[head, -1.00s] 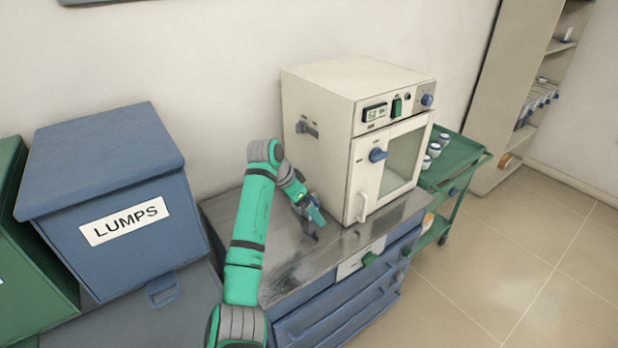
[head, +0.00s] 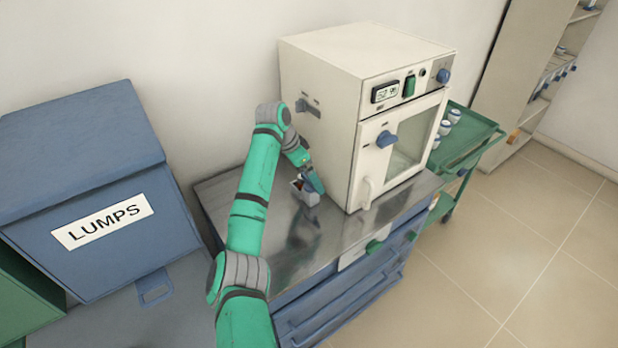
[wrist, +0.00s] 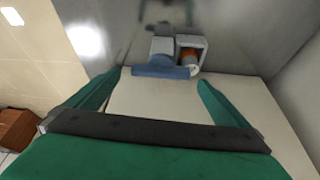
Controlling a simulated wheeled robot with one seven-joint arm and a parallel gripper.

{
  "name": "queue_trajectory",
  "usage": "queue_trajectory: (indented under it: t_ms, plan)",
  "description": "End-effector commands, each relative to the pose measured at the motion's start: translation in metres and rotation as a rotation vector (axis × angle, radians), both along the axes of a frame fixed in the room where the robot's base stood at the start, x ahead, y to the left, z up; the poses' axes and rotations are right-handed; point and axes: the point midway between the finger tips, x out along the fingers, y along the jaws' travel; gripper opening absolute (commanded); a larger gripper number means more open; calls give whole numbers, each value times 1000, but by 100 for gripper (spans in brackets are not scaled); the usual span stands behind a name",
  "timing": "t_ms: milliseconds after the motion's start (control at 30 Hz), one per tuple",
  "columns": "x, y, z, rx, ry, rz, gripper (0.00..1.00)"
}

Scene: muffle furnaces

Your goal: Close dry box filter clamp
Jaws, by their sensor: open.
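The dry box (head: 320,150) is a cream cabinet with a windowed door, standing on a metal bench top. A small grey filter housing (head: 311,199) shows low beside its left wall, partly hidden by my gripper. In the wrist view the housing (wrist: 202,46) has an open frame with an orange part inside. A blue bar (wrist: 160,71), which looks like the clamp, lies across its near side; I cannot tell whether it is latched. My gripper (head: 314,182) is open beside the wall. In the wrist view its fingertips (wrist: 159,77) are spread to either side of the blue bar, with nothing gripped.
The metal bench top (head: 240,205) is clear at the left and front. A blue bin (head: 75,190) labelled LUMPS stands at the left. A metal latch (head: 308,107) juts from the dry box's left wall. A green cart (head: 470,135) with white jars stands at the right.

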Motion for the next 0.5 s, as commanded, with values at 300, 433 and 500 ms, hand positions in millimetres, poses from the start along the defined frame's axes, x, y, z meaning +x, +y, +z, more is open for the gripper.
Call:
queue_trajectory:
  t_ms: [300, 433, 500]
  plan:
    - [5, -6, -23, -1, 0, 3, 100]
    - [5, -6, -23, 0, -1, 4, 100]
    - [5, -5, -23, 0, -1, 4, 100]
